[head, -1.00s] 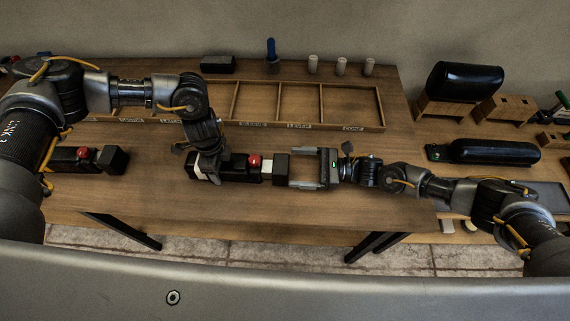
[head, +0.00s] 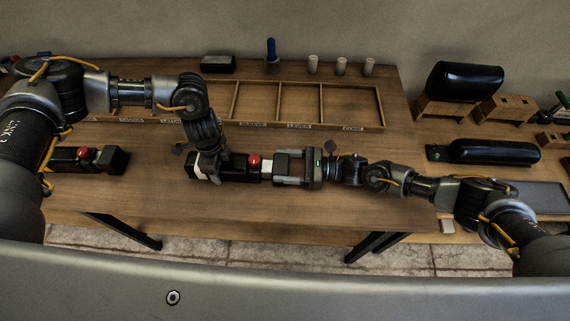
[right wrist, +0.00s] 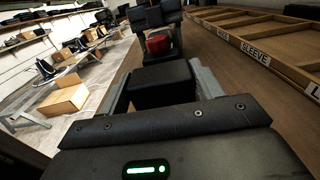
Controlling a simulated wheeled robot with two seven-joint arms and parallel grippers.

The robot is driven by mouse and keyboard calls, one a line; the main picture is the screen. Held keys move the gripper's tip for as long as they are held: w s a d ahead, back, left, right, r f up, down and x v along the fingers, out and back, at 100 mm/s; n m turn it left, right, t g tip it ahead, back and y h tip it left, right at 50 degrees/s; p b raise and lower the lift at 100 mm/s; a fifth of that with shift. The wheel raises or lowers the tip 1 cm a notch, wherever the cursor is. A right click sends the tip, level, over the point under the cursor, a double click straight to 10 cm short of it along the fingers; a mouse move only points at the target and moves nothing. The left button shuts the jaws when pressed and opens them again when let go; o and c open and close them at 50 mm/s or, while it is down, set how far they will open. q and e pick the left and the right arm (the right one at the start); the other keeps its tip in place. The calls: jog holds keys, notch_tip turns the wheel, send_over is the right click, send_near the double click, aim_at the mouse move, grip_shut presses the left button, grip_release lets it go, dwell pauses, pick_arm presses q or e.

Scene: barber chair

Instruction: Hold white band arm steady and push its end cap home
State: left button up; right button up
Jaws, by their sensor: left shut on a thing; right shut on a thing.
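The white band arm (head: 237,167) is a dark bar lying on the table, with a white band (head: 196,164) near its left end and a red knob (head: 254,160) on top. My left gripper (head: 214,170) is shut across the bar just right of the band. The black block-like end cap (head: 282,165) is at the right end, with a pale strip (head: 266,169) showing between it and the bar. My right gripper (head: 287,169) has its fingers along both sides of the cap, which also shows between them in the right wrist view (right wrist: 163,84). The red knob lies beyond it there.
A second dark bar with a red knob and black end (head: 88,159) lies at the left. A labelled wooden divided tray (head: 384,110) is behind. White cylinders (head: 341,66) and a blue-topped item (head: 271,50) stand at the back. The front table is clear.

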jog(key=c, duration=0.4)
jog(key=shift+a, duration=1.8)
pick_arm(q)
jog(key=shift+d, duration=0.1)
pick_arm(e)
jog(key=o, duration=1.4)
jog(key=shift+d, duration=0.1)
jog(key=d, duration=1.2)
